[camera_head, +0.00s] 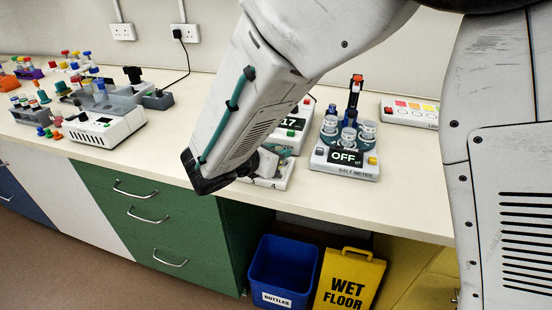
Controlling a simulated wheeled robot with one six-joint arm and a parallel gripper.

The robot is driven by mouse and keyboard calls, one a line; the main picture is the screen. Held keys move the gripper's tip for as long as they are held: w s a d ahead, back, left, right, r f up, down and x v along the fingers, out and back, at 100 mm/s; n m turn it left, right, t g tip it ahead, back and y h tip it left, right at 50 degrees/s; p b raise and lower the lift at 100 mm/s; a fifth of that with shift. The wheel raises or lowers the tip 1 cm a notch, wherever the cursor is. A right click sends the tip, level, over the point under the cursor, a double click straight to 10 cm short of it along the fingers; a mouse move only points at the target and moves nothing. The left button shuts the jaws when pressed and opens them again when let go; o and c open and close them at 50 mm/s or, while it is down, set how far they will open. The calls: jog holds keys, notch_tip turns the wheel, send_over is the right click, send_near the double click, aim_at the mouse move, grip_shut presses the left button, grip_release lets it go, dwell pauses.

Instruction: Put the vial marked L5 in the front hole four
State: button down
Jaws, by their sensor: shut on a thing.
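My forearm and its dark end joint fill the middle of the view. A small grey part of my wrist shows past its right edge. Small capped vials (43,97) stand in and around a grey rack (30,115) on the left of the bench. Their marks are too small to read, so I cannot pick out the vial marked L5.
A salt meter (343,172) reading OFF holds several cups right of my arm. Another device (290,125) showing 17 is partly hidden behind my arm. A white device (105,130) stands on the left. A blue bin (282,265) and a yellow wet floor sign (348,280) stand below.

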notch_tip(320, 180, down, 4)
jog(key=shift+r, duration=0.2)
jog(key=c, duration=1.5)
grip_release()
